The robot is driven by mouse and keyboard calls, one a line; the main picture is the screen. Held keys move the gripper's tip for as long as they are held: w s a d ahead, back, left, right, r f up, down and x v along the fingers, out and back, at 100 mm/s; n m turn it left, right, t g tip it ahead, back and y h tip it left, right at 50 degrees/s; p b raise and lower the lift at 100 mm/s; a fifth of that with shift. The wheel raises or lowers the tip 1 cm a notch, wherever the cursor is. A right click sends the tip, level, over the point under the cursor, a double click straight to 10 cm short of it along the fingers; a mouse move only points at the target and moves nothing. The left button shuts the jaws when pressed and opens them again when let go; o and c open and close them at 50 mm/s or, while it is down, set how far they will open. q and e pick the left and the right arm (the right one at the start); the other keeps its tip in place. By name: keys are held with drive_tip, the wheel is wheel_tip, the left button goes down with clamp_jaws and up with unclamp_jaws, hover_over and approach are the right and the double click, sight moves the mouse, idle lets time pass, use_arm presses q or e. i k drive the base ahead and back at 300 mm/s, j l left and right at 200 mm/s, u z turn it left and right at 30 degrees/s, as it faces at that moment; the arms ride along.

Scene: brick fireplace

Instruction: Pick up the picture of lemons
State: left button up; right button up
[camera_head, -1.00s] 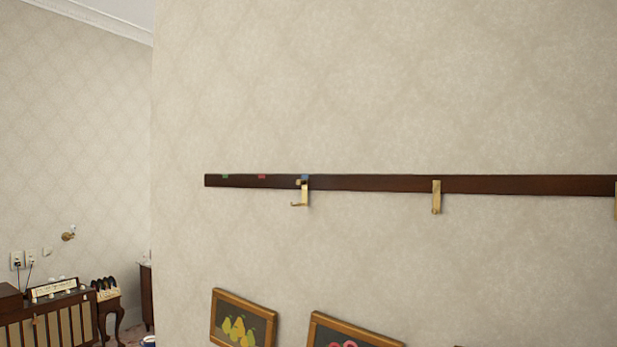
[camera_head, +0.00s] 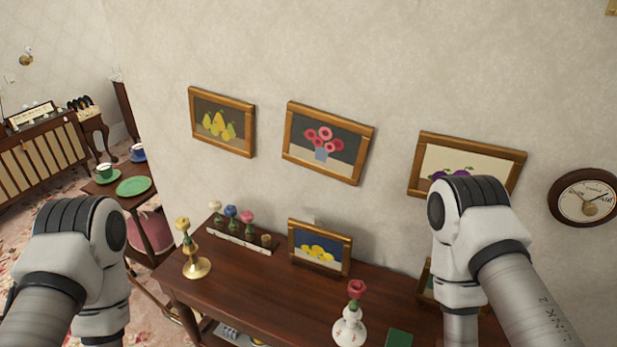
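The picture of lemons (camera_head: 320,249) is a small gold-framed painting of yellow fruit on blue. It stands upright on the dark wooden sideboard (camera_head: 255,298), close to the wall. Both my arms are in view, the left one at the lower left and the right one at the lower right. Both are apart from the lemon picture, which lies between them in the picture. Neither gripper's fingers can be seen, so their state does not show.
A white vase with a red flower (camera_head: 350,318) stands in front. Pear (camera_head: 222,121), flower (camera_head: 328,142) and plum (camera_head: 467,164) pictures hang above. A framed thing is partly hidden behind my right arm.

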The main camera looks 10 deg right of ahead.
sight(322, 246)
drive_tip(key=i+j, duration=0.2)
drive_tip(key=i, duration=0.25)
drive_tip(key=i+j+z, duration=0.1)
drive_tip(key=i, duration=0.35)
drive_tip(key=i+j, duration=0.3)
drive_tip(key=i+z, duration=0.05)
drive_tip(key=i, duration=0.05)
